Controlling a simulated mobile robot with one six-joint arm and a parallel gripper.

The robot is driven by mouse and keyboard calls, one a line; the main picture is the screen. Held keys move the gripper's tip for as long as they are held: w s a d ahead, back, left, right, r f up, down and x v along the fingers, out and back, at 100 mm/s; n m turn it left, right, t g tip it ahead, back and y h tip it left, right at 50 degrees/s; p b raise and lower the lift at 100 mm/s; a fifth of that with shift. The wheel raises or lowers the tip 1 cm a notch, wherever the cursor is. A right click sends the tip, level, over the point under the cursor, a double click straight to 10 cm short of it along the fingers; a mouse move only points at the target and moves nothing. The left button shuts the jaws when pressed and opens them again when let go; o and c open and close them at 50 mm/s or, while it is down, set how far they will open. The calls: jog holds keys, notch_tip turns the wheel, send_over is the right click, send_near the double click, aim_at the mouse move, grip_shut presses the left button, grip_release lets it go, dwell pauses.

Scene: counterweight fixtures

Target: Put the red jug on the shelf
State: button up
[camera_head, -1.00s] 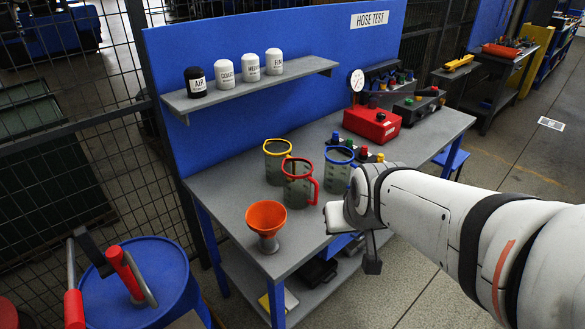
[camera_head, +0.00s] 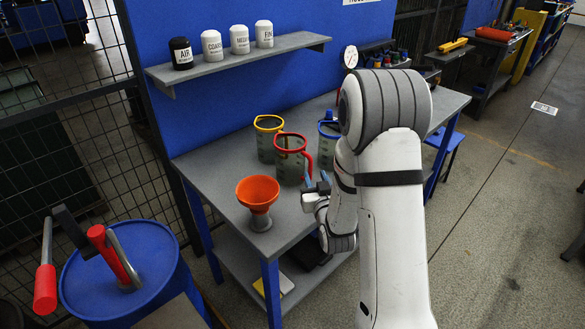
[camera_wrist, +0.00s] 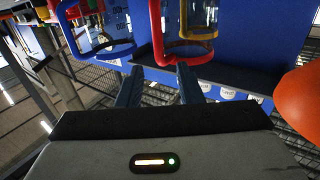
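The red jug (camera_head: 290,168), clear with a red rim and handle, stands upright on the workbench between a yellow-rimmed jug (camera_head: 266,140) and a blue-rimmed jug (camera_head: 326,151). My gripper (camera_head: 318,184) is just right of the red jug, low near its handle. In the wrist view, my gripper's two fingers (camera_wrist: 158,84) are spread apart, with the red jug's handle (camera_wrist: 158,40) ahead between them; no contact is visible. The grey shelf (camera_head: 305,43) is on the blue back panel, with several labelled canisters on its left and middle parts and bare room at its right end.
An orange funnel (camera_head: 258,193) stands on the bench in front of the jugs; it also shows at the right of the wrist view (camera_wrist: 300,100). A blue drum (camera_head: 130,270) with red-gripped handles stands at lower left. Bench surface is clear left of the jugs.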

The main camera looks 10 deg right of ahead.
aim_at(311, 165)
jog(key=w+p, duration=0.1)
jog(key=w, duration=0.3)
jog(key=w+p, duration=0.2)
jog(key=w, duration=0.1)
jog(key=shift+w+a+f, duration=0.15)
jog(key=shift+w, duration=0.2)
grip_shut()
